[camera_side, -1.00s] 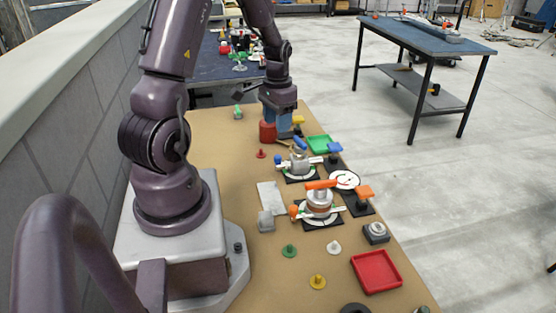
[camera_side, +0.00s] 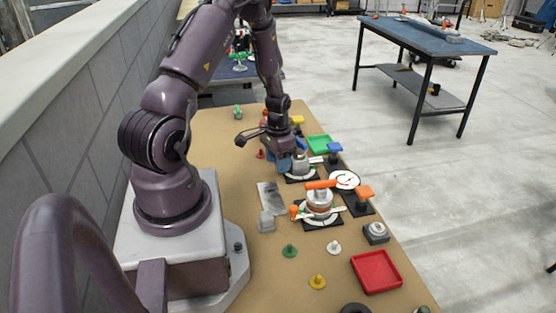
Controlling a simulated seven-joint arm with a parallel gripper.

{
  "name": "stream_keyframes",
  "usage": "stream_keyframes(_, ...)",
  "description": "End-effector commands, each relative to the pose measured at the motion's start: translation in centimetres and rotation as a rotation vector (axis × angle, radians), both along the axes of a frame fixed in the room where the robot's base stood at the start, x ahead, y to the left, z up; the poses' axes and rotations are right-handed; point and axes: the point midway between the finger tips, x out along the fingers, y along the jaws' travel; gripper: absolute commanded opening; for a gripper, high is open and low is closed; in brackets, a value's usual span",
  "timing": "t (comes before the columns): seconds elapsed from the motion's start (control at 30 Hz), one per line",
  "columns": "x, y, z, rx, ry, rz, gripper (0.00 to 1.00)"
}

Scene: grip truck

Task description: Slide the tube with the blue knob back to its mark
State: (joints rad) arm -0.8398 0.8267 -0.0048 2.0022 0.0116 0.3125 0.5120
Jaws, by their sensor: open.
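The blue-knob device stands on a dark base with a white dial ring (camera_side: 302,178) at the middle of the bench. Its grey round body (camera_side: 301,166) shows beside my gripper, and a white tube end (camera_side: 316,160) sticks out to the right. My gripper (camera_side: 284,166) is open, pointing down at the left side of this device, where it hides the blue knob. I cannot tell whether the fingers touch the knob. A blue square block (camera_side: 334,147) stands on a dark base just right of the device.
A similar device with an orange handle (camera_side: 320,184) and orange knob (camera_side: 294,211) stands nearer the camera.

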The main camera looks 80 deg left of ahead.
Motion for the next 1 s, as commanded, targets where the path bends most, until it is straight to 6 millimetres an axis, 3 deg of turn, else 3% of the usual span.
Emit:
stream_keyframes(0.23, 0.0, 0.0, -0.1, 0.000, -0.001, 0.000, 0.48)
stream_keyframes(0.47, 0.0, 0.0, 0.0, 0.000, 0.000, 0.000, 0.00)
stream_keyframes(0.63, -0.2, 0.0, 0.0, 0.000, 0.000, 0.001, 0.00)
stream_keyframes(0.8, -2.1, 0.0, 0.0, -0.001, 0.001, 0.004, 0.00)
stream_keyframes(1.0, -2.3, 0.0, 0.0, -0.002, 0.004, 0.002, 0.00)
